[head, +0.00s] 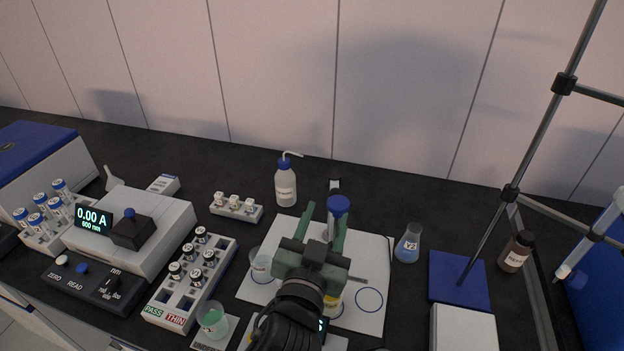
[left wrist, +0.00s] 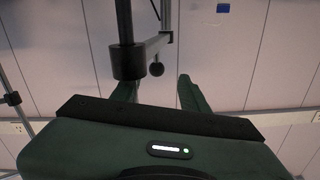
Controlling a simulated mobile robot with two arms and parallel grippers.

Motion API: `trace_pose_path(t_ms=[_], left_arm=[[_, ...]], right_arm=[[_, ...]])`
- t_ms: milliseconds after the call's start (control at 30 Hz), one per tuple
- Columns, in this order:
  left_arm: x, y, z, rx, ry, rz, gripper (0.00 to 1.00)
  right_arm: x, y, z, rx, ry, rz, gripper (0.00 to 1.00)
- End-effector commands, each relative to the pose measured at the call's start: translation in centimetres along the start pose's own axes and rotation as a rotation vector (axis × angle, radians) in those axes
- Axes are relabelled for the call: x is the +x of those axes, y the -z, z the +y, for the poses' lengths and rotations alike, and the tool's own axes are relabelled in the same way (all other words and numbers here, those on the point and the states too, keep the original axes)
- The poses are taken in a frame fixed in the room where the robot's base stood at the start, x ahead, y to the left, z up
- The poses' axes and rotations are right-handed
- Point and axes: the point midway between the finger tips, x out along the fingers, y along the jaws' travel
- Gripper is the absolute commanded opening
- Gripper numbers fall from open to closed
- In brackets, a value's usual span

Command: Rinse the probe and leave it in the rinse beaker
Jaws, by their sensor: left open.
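My left gripper (head: 325,212) is open over the white mat (head: 382,255), its two green fingers pointing away toward the wall. A blue-capped upright piece (head: 338,204), which looks like the probe's top, shows between and just beyond the fingertips; I cannot tell whether they touch it. The probe's lower part is hidden behind my gripper. A clear beaker (head: 260,266) stands on the mat left of my gripper and may be the rinse beaker; its label is unreadable. In the left wrist view both fingers (left wrist: 158,92) are apart, with a dark rod and clamp beyond.
A wash bottle (head: 286,186) stands behind the mat. A flask of blue liquid (head: 408,245) is to its right, near a stand with a blue base (head: 459,280). A vial rack (head: 190,282) and a beaker of green liquid (head: 213,322) are at left. A printed circle (head: 369,300) lies bare.

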Motion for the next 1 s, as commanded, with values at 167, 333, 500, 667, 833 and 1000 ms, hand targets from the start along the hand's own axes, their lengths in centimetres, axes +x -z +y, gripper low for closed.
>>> trace_pose_path(t_ms=[167, 333, 500, 667, 833, 1000], left_arm=[[1.2, 0.3, 0.2, 0.002, -0.002, 0.003, 0.45], [4.0, 0.4, 0.2, 0.005, -0.001, 0.003, 0.45], [6.4, 0.3, 0.2, 0.003, -0.002, 0.003, 0.45], [7.5, 0.2, 0.2, 0.001, -0.001, 0.002, 0.45], [7.6, 0.1, 0.2, 0.0, -0.002, 0.002, 0.45], [7.6, 0.1, 0.2, 0.0, -0.002, 0.002, 0.25]], right_arm=[[-0.6, -1.7, 0.7, -0.005, -0.008, -0.024, 0.36], [-1.6, -3.5, 0.9, -0.007, -0.01, -0.053, 0.36], [-2.1, -3.2, 1.1, -0.007, -0.012, -0.049, 0.36], [-2.2, -1.7, 1.2, -0.007, -0.013, -0.026, 0.36], [-2.1, -1.1, 0.8, -0.004, -0.009, -0.018, 0.36], [-2.1, -1.2, 0.2, -0.002, -0.002, -0.019, 0.36]])
